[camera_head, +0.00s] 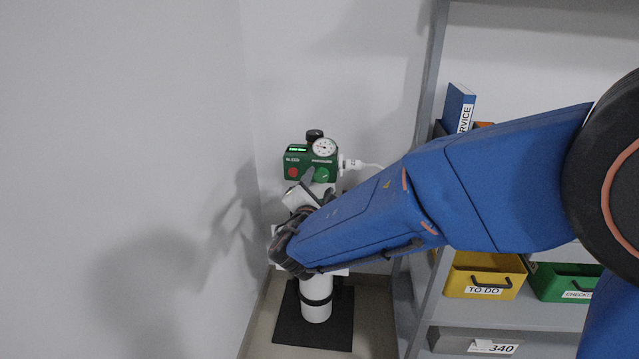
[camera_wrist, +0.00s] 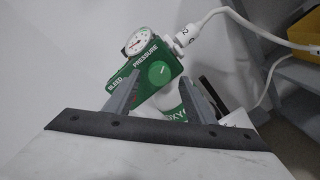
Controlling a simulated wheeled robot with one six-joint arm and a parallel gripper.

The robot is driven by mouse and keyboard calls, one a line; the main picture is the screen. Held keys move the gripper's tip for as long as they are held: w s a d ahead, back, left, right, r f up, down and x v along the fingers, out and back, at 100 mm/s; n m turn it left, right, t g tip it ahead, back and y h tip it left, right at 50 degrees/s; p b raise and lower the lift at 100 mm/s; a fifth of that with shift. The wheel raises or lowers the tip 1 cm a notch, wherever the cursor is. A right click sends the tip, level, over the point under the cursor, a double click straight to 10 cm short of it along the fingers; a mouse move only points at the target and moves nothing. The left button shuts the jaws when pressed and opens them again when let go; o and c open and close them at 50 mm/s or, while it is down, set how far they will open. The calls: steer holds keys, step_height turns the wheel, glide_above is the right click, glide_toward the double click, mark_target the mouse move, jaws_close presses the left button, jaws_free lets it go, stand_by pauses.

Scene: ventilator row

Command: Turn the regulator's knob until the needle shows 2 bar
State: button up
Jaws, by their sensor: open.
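The green regulator (camera_head: 297,172) sits on top of a white cylinder (camera_head: 316,300). Its round white gauge (camera_head: 324,147) is at the upper right; it also shows in the wrist view (camera_wrist: 138,42). The needle is too small to read surely. The green knob (camera_head: 322,175) with a pale pointer mark is below the gauge, under the word PRESSURE in the wrist view (camera_wrist: 158,73). My gripper (camera_wrist: 160,81) is open and empty, its grey fingers pointing at the regulator. The knob appears between the fingertips in the wrist view; I cannot tell whether they touch it.
A red button (camera_head: 293,172) marked BLEED and a lit display (camera_head: 297,149) are on the regulator's left. A white hose fitting (camera_head: 350,164) leaves its right side. A grey shelf (camera_head: 555,316) with a yellow bin (camera_head: 484,272) and green bin (camera_head: 560,283) stands right. A wall is close behind.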

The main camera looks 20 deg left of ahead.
steer(key=f+v, duration=0.1)
steer(key=v, duration=1.4)
steer(key=shift+s+r, duration=0.4)
steer(key=shift+r, duration=0.1)
